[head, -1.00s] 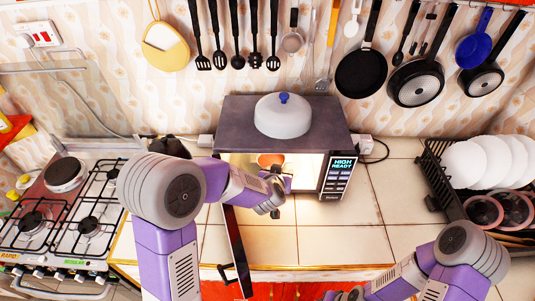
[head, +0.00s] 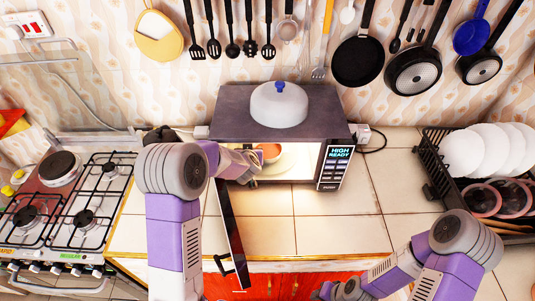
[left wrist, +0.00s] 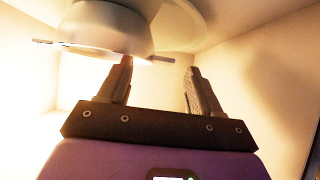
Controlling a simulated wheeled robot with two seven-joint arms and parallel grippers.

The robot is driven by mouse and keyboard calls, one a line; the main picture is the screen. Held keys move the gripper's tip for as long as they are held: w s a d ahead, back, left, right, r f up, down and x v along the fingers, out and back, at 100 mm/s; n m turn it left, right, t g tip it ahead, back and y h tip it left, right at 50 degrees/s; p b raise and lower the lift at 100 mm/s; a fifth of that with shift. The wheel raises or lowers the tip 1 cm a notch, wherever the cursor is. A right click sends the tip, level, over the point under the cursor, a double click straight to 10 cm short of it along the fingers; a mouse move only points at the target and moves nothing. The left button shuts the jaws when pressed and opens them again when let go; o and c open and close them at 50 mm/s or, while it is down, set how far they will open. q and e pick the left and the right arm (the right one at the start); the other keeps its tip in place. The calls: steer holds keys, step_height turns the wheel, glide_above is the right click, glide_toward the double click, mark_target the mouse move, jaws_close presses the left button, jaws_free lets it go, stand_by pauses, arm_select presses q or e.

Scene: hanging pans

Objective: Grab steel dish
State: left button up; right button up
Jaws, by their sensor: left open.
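The steel dish, a round bowl with flat side handles and orange-red inside, sits in the open microwave in the head view (head: 268,152). In the left wrist view its pale grey side and rim (left wrist: 105,25) fill the upper left, close to my fingers. My left gripper (left wrist: 160,68) is open, with one finger overlapping the dish rim in the picture and the other to its right; I cannot tell whether they touch. In the head view my left gripper (head: 248,166) reaches into the microwave's left side and its fingers are hard to make out. My right gripper does not show clearly.
The microwave (head: 225,110) has its door (head: 233,225) swung open toward the front, close to my left arm. A white lid (head: 280,108) with a blue knob rests on top. A stove stands left, a black dish rack (head: 437,178) right. Tiled counter before the microwave is clear.

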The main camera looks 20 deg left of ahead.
arm_select(q)
steer(key=shift+x, duration=0.95)
jaws_close()
